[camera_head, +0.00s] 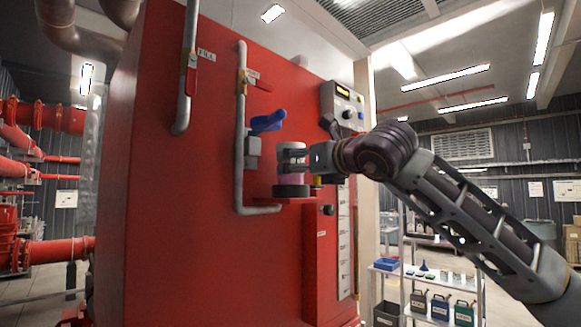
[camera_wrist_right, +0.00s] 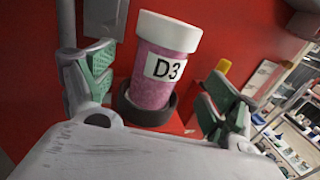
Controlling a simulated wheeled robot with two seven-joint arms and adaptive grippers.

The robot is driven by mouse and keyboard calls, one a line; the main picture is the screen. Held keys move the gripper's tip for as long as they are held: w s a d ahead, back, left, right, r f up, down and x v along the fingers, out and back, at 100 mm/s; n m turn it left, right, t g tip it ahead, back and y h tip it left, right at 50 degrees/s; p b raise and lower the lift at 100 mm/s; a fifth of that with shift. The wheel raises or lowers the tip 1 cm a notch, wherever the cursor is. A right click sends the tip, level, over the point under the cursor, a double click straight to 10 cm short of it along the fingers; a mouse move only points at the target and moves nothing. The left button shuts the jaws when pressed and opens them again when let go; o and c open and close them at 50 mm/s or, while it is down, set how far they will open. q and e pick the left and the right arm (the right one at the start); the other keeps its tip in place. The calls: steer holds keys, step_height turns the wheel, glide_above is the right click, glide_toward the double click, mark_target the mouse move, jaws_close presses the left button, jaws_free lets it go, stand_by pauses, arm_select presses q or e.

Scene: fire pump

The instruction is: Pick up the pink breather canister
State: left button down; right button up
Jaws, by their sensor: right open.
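The pink breather canister (camera_wrist_right: 166,77) has a white cap and a white label reading D3. It stands in a dark round holder (camera_wrist_right: 150,108) on a red ledge of the red cabinet, and also shows small in the head view (camera_head: 291,173). My right gripper (camera_wrist_right: 155,95) is open, with one green-padded finger on each side of the canister and visible gaps between. In the head view my right gripper (camera_head: 297,160) reaches in from the right and partly covers the canister. My left gripper is not in view.
A control box (camera_head: 343,104) is mounted above right. A yellow-topped part (camera_wrist_right: 222,68) stands close by the right finger. A shelf (camera_head: 430,275) stands lower right.

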mark_target(298, 162)
steer(key=shift+w+a, duration=0.1)
steer(key=shift+w, duration=0.05)
steer(key=shift+w+a, duration=0.1)
steer(key=shift+w, duration=0.05)
steer(key=shift+r+p+x, duration=0.15)
steer(key=shift+p+x, duration=0.4)
steer(key=shift+x, duration=0.05)
steer(key=shift+r+p+x, duration=0.15)
steer(key=shift+p+x, duration=0.35)
steer(key=shift+x, duration=0.15)
steer(key=shift+w+a+p, duration=0.35)
steer(key=shift+w, duration=0.15)
steer(key=shift+w+a+f, duration=0.1)
steer(key=shift+w+a, duration=0.2)
steer(key=shift+w, duration=0.2)
steer(key=shift+c, duration=0.4)
steer(key=c, duration=1.2)
